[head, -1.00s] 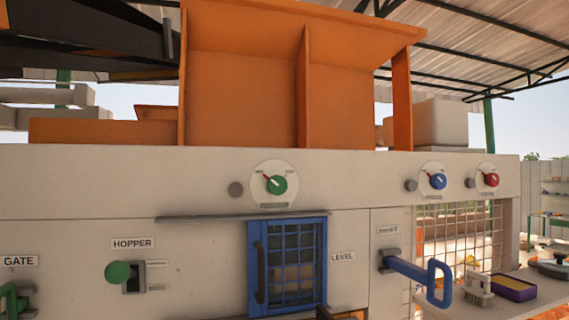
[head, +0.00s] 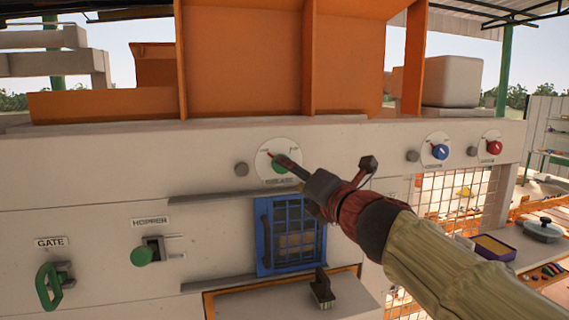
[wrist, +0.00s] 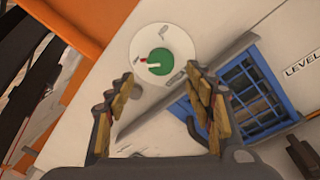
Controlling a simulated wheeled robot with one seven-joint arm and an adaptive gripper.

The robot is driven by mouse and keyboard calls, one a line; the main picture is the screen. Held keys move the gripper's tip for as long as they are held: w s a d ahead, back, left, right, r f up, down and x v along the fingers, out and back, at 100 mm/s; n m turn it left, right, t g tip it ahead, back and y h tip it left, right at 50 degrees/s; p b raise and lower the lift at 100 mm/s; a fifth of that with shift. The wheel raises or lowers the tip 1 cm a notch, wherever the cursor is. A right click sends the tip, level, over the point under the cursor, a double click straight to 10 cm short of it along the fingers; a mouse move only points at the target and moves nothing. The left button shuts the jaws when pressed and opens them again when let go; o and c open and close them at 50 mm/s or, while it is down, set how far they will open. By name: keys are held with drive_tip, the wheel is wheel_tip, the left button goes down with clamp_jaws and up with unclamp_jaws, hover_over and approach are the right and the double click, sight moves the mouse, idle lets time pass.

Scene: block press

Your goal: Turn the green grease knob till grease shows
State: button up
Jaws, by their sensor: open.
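The green grease knob (head: 281,167) sits on a round white dial (head: 268,151) on the machine's pale upper panel. My gripper (head: 288,170) reaches up to it from the lower right and hides part of the knob. In the wrist view my gripper (wrist: 160,88) is open and empty, with one jaw on each side of the picture. The knob also shows whole in the wrist view (wrist: 162,62), just beyond the jaw tips and between their lines. A pale pointer bar crosses it, with a red mark at its left. Contact cannot be told.
A grey round fitting (head: 241,169) is left of the dial. Below are a ledge and a blue barred window (head: 265,236). A blue knob (head: 440,152) and a red knob (head: 494,148) are to the right. A green hopper lever (head: 142,256) is lower left. A brush (head: 321,290) stands below.

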drive_tip(key=x, duration=0.7)
drive_tip(key=shift+d, duration=0.1)
drive_tip(key=shift+c, duration=0.7)
drive_tip(key=c, duration=1)
